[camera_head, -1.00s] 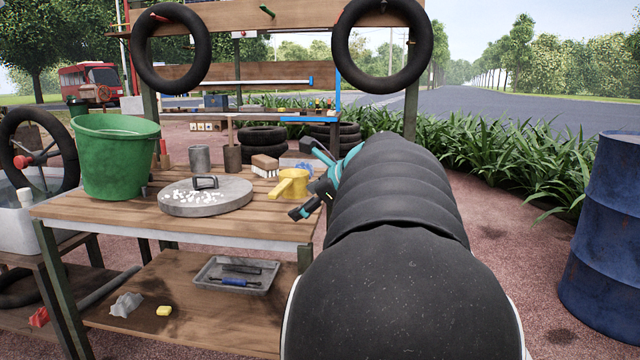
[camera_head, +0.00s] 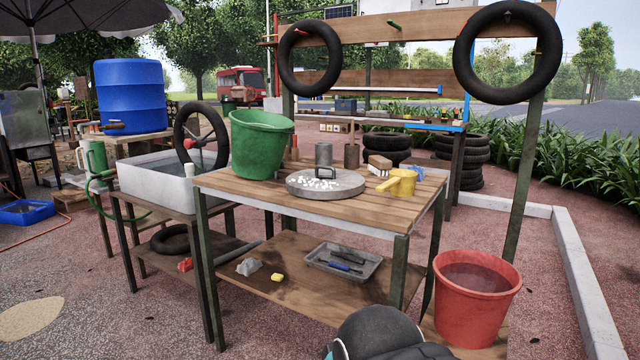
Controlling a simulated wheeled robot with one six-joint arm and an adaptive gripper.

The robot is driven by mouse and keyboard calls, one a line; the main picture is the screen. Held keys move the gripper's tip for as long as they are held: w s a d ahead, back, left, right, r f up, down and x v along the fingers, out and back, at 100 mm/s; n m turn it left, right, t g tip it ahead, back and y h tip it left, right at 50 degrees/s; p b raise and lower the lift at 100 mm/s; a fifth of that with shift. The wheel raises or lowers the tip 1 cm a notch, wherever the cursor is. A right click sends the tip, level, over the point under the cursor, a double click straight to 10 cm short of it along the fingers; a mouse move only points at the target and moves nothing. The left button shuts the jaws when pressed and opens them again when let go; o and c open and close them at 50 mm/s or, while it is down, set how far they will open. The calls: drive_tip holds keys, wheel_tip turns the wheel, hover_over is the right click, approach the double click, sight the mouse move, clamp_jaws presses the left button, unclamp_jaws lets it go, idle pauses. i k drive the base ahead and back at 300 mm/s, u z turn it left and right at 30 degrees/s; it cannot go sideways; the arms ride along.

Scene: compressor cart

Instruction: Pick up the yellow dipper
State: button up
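The yellow dipper (camera_head: 404,183) stands on the wooden tabletop near its right end. Its handle points left and toward the front. Nothing holds it. A brush with a brown back (camera_head: 379,163) lies just behind and left of it, and a round grey lid with white bits (camera_head: 325,188) lies to its left. Only a dark, rounded part of my arm shows at the bottom edge, below and in front of the table. My gripper is not visible.
The wooden table (camera_head: 262,203) also carries a green bucket (camera_head: 258,146) and a grey metal cup (camera_head: 324,154). A red bucket (camera_head: 476,300) stands at the right front. Its lower shelf holds a grey tray (camera_head: 344,262). Tyres hang from the rack above.

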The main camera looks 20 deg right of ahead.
sight(401, 183)
drive_tip(key=u, duration=1.35)
drive_tip(key=i, duration=1.15)
drive_tip(key=z, duration=3.1)
